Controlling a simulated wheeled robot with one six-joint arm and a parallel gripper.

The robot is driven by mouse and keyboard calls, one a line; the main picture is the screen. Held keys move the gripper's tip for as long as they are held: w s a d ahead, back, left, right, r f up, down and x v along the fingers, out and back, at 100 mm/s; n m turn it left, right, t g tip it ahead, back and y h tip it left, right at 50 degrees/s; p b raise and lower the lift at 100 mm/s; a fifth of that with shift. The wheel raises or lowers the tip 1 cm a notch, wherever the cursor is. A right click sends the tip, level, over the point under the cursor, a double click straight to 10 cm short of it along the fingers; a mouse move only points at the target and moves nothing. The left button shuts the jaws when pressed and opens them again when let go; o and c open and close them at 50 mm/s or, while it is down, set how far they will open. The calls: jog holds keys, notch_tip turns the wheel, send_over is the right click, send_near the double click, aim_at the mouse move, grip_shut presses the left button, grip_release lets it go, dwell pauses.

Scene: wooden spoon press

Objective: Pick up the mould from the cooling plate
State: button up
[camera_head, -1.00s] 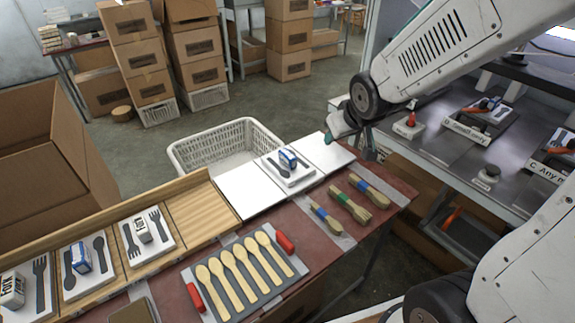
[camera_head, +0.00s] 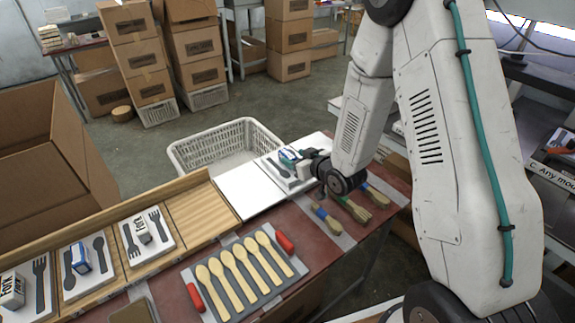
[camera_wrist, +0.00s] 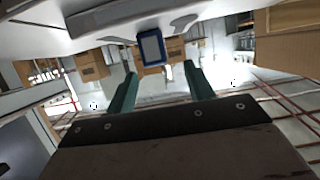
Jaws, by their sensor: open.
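The mould (camera_head: 290,184) is a white slab with dark cutlery-shaped hollows and a small blue-and-white block on top. It sits on the pale cooling plate (camera_head: 243,192) at the table's back edge in the head view. My gripper (camera_head: 290,156) is at the block from the right, partly hiding it and the mould's right side. In the wrist view the block's blue-framed face (camera_wrist: 151,47) shows just beyond and between the two teal fingertips (camera_wrist: 160,72). The fingers are apart with a gap between them. I cannot tell whether they touch the block.
Similar moulds (camera_head: 147,233) stand in a wooden tray (camera_head: 200,213) on the left. Wooden spoons (camera_head: 236,273) lie in a rack in front, and tied bundles (camera_head: 349,208) lie below my arm. A white basket (camera_head: 222,146) stands behind the table.

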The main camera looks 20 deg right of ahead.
aim_at(291, 156)
jog(key=x, duration=0.5)
jog(key=shift+w+f, duration=0.25)
jog(key=shift+f, duration=0.15)
jog(key=shift+d+r, duration=0.1)
grip_shut()
